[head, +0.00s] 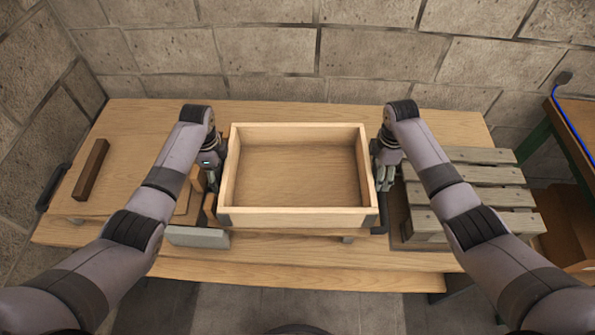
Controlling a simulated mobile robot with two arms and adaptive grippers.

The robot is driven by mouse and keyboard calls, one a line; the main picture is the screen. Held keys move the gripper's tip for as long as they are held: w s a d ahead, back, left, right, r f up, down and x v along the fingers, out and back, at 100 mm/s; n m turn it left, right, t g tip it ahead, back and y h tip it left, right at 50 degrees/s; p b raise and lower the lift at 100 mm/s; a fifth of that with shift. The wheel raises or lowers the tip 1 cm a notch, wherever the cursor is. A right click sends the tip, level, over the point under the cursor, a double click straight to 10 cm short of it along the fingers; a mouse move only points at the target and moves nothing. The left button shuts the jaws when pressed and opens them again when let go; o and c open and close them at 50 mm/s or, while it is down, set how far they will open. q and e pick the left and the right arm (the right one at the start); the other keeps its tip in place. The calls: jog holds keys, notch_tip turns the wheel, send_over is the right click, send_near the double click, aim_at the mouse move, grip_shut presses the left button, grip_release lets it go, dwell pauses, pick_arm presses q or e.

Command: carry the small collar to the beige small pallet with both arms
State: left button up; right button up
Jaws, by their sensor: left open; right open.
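The small collar (295,217) is a light wooden rectangular frame with dark front corners, in the middle of the table. Wood shows inside it. My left gripper (213,182) points down at its left wall, and my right gripper (385,182) points down at its right wall. Both are open; I cannot tell whether the fingers touch the collar. The small pallet (474,175), with greyish-beige slats, lies to the right, partly behind my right forearm.
The wooden table (300,265) stands against a block wall (270,50). A dark brown bar (91,170) lies on a board at the left. A grey block (197,237) sits by the collar's front left corner. Another table with a blue line (573,125) is at far right.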

pick_arm(q)
jog(key=shift+s, duration=0.1)
grip_shut()
pick_arm(e)
grip_shut()
dwell(0.3)
jog(key=shift+w+r, duration=0.1)
